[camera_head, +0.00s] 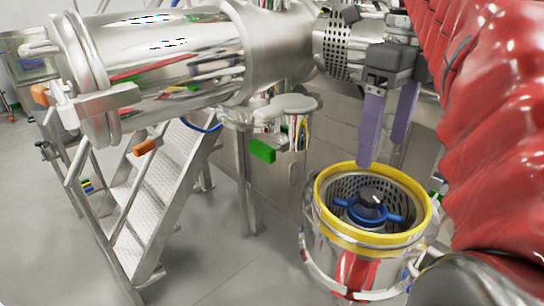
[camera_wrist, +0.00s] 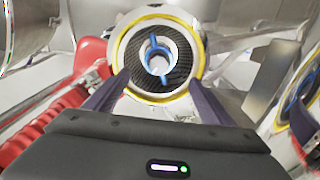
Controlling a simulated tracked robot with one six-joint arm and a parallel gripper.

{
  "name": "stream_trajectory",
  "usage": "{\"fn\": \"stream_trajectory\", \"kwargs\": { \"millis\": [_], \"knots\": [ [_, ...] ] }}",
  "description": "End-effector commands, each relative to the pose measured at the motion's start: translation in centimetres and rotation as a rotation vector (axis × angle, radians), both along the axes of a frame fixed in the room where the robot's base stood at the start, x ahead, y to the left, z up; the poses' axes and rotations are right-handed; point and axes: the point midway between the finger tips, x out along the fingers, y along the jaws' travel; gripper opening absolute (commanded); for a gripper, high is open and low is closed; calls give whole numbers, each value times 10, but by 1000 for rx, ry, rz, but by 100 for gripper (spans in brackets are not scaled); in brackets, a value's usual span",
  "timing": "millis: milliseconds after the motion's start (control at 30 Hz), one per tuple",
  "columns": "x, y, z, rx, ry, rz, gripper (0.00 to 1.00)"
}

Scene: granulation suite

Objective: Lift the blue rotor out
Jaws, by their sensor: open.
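The blue rotor (camera_head: 368,209) has a dark hub and blue arms. It sits inside a round steel housing with a perforated inner wall and a yellow rim (camera_head: 326,196). In the wrist view the rotor (camera_wrist: 158,45) shows as a blue ring with two arms at the middle of the dark perforated screen (camera_wrist: 135,72). My gripper (camera_head: 384,152) has two purple fingers, spread apart with nothing between them. It hangs above the back edge of the housing. In the wrist view the fingers (camera_wrist: 152,90) point toward the housing from either side, short of the rotor.
A large steel cylinder (camera_head: 180,45) lies across the upper left. Metal steps (camera_head: 150,190) with rails stand at the left. A green block (camera_head: 262,151) and an orange handle (camera_head: 146,146) stick out nearby. Grey floor (camera_head: 215,265) is clear in front of the steps.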

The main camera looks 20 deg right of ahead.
Motion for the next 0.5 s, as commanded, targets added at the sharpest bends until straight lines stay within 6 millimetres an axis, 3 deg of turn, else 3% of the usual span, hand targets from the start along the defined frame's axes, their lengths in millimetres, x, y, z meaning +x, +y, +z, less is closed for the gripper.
{"fn": "stream_trajectory", "kwargs": {
  "millis": [500],
  "knots": [
    [-1,1,-65,2,2,1,77]
  ]
}}
